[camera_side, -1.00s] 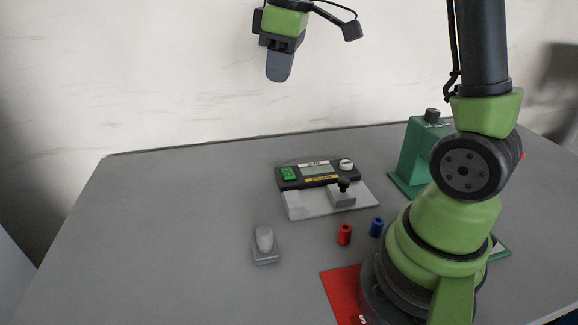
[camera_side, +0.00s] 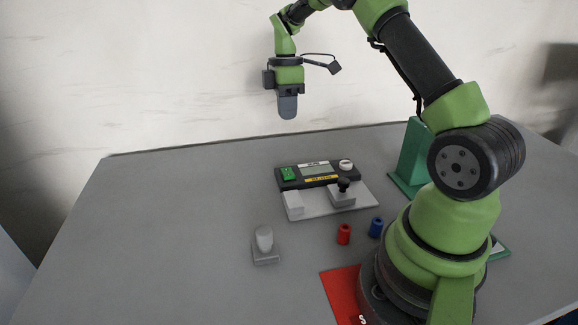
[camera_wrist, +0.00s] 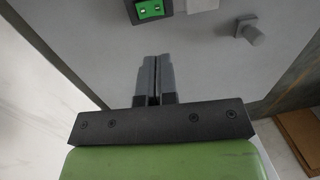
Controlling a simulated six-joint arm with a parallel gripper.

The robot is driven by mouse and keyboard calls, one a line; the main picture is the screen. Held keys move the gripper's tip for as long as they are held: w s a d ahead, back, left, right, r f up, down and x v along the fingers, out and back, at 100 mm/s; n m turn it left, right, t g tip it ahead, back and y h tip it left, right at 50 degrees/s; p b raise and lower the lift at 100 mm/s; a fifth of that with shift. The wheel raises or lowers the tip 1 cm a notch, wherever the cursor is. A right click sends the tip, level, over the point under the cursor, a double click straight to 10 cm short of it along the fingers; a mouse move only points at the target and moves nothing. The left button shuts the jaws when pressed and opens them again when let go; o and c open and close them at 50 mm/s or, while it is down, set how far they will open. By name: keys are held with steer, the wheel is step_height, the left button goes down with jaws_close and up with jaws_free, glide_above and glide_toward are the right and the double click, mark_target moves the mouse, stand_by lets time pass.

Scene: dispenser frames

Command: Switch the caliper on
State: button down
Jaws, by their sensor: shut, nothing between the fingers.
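The caliper (camera_side: 330,200) lies on the grey table, a dark bar with a display (camera_side: 317,170), a green button block (camera_side: 288,174) at its left end and a pale knob at its right end, above a light grey plate. I cannot read the display. In the wrist view the green button block (camera_wrist: 150,9) shows at the top edge, with most of the caliper out of frame. My gripper (camera_side: 288,115) is shut and empty, pointing down, well above the table and the caliper. Its closed fingers (camera_wrist: 155,60) also show in the wrist view.
A grey block with a rounded post (camera_side: 264,245) stands front left of the caliper. A red cylinder (camera_side: 344,234) and a blue cylinder (camera_side: 376,227) stand in front of it. A green stand (camera_side: 411,160) is at the right. The left of the table is clear.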

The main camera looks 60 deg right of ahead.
mark_target(288, 173)
steer(key=f, duration=0.4)
steer(key=a+f, duration=0.1)
steer(key=f, duration=0.4)
steer(key=s+f, duration=0.1)
steer(key=f, duration=0.4)
steer(key=shift+s+a, duration=0.1)
steer(key=shift+a, duration=0.05)
steer(key=shift+f, duration=0.2)
steer(key=shift+w+d+r, duration=0.35)
steer(key=shift+w+d, duration=0.1)
steer(key=shift+d, duration=0.05)
steer(key=shift+r, duration=0.1)
step_height(288, 173, up, 14)
steer(key=s+a, duration=0.1)
steer(key=shift+a, duration=0.15)
